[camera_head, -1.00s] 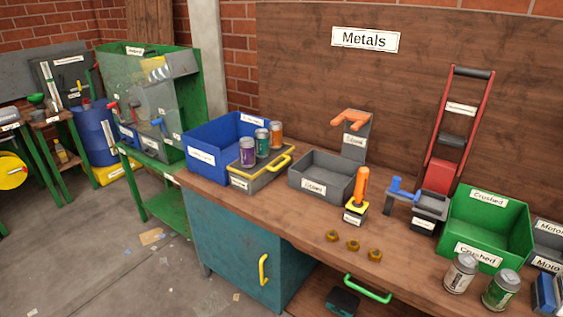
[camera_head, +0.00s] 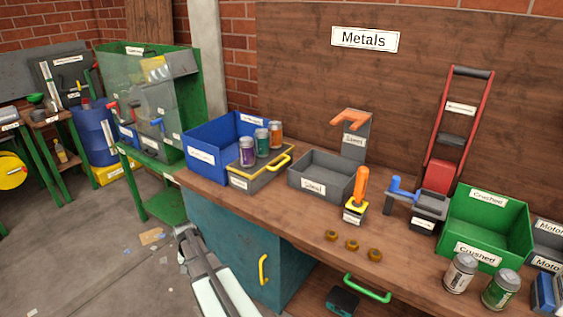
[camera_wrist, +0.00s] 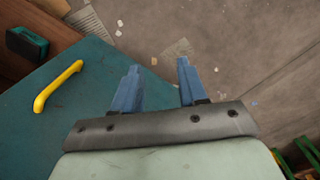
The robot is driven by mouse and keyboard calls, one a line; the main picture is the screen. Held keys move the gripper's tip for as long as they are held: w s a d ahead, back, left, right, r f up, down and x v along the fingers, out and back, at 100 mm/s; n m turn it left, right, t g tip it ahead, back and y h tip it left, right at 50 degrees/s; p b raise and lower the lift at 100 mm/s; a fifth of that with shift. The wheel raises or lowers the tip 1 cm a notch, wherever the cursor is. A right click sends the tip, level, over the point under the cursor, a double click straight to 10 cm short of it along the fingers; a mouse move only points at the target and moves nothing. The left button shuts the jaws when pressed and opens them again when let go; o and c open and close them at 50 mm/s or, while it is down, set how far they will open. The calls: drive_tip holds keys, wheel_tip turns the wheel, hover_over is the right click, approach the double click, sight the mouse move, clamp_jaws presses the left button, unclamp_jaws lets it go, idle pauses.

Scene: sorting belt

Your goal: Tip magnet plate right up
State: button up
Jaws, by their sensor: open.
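A grey block with a yellow-edged top and a yellow handle (camera_head: 267,176) sits on the workbench, in front of the blue bin; its label is too small to read, and I take it for the magnet plate. Three cans, purple (camera_head: 247,152), green (camera_head: 262,143) and orange (camera_head: 276,134), stand upright on it. My gripper (camera_wrist: 158,72) is open and empty, its two blue fingers apart above the floor beside the teal cabinet. In the head view my arm shows low, in front of the cabinet and below the bench top, well away from the block. The block is outside the wrist view.
The blue bin (camera_head: 205,155) stands behind the block, a grey tray (camera_head: 308,187) to its right. The cabinet's yellow handle (camera_wrist: 58,86) sticks out near my gripper. Three brass pieces (camera_head: 352,245) lie on the bench. The green crushed bin (camera_head: 489,225) is farther right.

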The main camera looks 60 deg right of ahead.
drive_tip(key=w+d+r+m+t+h, duration=0.15)
drive_tip(key=w+d+r, duration=0.35)
drive_tip(key=d+r, duration=0.65)
drive_tip(key=m+t+h, duration=0.1)
drive_tip(key=m+h, duration=0.2)
drive_tip(key=m, duration=0.6)
approach(281, 164)
drive_tip(key=shift+n, duration=0.25)
drive_tip(key=x, duration=0.4)
drive_tip(key=d+x, duration=0.1)
drive_tip(key=x, duration=0.3)
drive_tip(key=shift+w+d+r, duration=0.1)
drive_tip(key=shift+w, duration=0.1)
clamp_jaws()
